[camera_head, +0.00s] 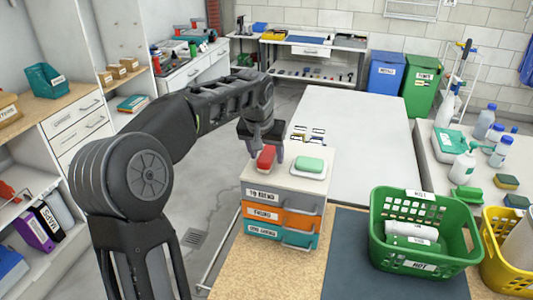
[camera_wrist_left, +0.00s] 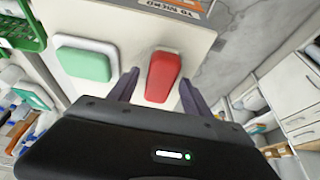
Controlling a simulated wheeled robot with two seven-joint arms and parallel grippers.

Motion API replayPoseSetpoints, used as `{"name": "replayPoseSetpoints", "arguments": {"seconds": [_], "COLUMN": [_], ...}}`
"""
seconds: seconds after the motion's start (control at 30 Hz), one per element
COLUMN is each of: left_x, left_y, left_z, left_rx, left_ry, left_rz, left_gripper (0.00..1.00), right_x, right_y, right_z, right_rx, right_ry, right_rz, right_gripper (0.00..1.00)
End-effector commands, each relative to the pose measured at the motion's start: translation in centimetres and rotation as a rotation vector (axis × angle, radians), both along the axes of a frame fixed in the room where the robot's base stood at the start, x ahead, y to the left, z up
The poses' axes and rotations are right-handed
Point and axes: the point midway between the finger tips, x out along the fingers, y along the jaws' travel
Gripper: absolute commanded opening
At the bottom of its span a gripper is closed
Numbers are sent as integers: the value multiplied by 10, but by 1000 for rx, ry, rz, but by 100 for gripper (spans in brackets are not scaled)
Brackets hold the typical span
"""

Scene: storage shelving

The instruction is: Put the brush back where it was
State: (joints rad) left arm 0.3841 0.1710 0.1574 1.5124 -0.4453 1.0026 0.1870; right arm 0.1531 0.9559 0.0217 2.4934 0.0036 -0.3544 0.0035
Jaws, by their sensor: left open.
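A red block-shaped object, perhaps the brush (camera_head: 266,157), lies on top of the small drawer unit (camera_head: 283,184); no bristles show. My left gripper (camera_head: 267,152) is over it with its fingers open. In the left wrist view the fingers are apart, one on each side of the red object (camera_wrist_left: 162,76), and I cannot tell whether they touch it. A green block on a white dish (camera_head: 309,167) lies beside it and also shows in the wrist view (camera_wrist_left: 84,62). My right gripper is not in view.
The drawer unit has several labelled drawers and stands on a wooden bench beside a dark mat (camera_head: 375,265). A green basket (camera_head: 424,258) holding a white roll stands to the right, with a yellow basket (camera_head: 511,278) beyond. Bottles and sponges crowd the right-hand table.

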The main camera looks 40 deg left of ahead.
Motion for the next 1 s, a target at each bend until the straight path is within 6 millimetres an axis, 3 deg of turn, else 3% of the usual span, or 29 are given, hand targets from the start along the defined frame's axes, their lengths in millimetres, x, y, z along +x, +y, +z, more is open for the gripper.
{"name": "replayPoseSetpoints", "arguments": {"seconds": [0.17,0.6,0.77,1.0], "left_x": [-6,-36,-42,-43], "left_y": [-2,-13,-15,-15], "left_z": [17,97,110,112], "left_rx": [3,0,0,0], "left_ry": [-3,-4,-1,0], "left_rz": [-1,0,0,0], "left_gripper": [57,57,57,57], "right_x": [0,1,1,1], "right_y": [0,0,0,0], "right_z": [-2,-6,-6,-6], "right_rx": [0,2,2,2], "right_ry": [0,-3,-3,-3], "right_rz": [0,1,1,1], "right_gripper": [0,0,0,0]}}
